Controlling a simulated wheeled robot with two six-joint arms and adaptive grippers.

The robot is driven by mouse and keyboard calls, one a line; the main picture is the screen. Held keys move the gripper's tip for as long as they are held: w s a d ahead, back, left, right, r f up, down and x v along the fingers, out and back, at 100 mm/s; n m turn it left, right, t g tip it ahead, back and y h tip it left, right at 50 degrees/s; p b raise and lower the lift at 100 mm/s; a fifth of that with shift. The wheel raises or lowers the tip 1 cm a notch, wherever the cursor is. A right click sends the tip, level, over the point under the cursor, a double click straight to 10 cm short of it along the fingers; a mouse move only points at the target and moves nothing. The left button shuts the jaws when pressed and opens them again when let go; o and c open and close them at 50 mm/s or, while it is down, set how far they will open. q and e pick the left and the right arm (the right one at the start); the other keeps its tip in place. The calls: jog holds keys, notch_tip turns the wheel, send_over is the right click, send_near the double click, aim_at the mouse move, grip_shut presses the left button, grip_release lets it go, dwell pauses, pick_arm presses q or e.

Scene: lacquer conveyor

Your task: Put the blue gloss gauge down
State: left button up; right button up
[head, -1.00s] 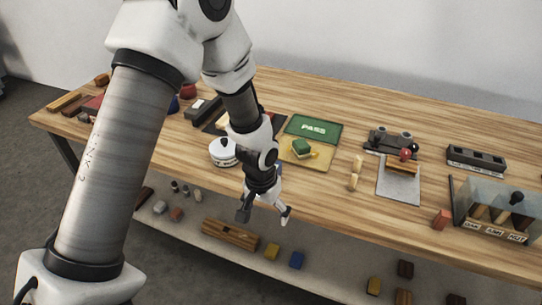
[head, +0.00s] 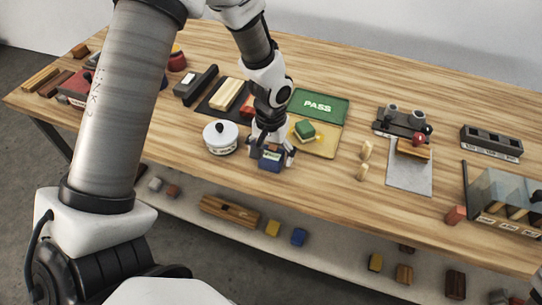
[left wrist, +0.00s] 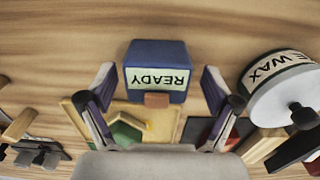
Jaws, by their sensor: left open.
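The blue gloss gauge (head: 271,163) is a small blue block with a pale label. It appears to stand on the wooden table near the front edge, just right of the white wax tin. In the left wrist view the gauge (left wrist: 155,54) shows its label, READY, upside down. My left gripper (head: 272,154) is open, with a finger on either side of the gauge. In the left wrist view a gap shows between each finger and the block. My right gripper is in neither view.
The white wax tin (head: 221,138) is close on the left. Behind are a yellow tray (head: 325,147) with a green block (head: 305,130) and a green PASS mat (head: 318,106). Bare wood lies along the front edge.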

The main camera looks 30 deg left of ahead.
pick_arm(q)
jog(key=shift+s+d+r, duration=0.15)
jog(key=shift+d, duration=0.05)
jog(key=shift+c, duration=0.3)
jog(key=c, duration=1.6)
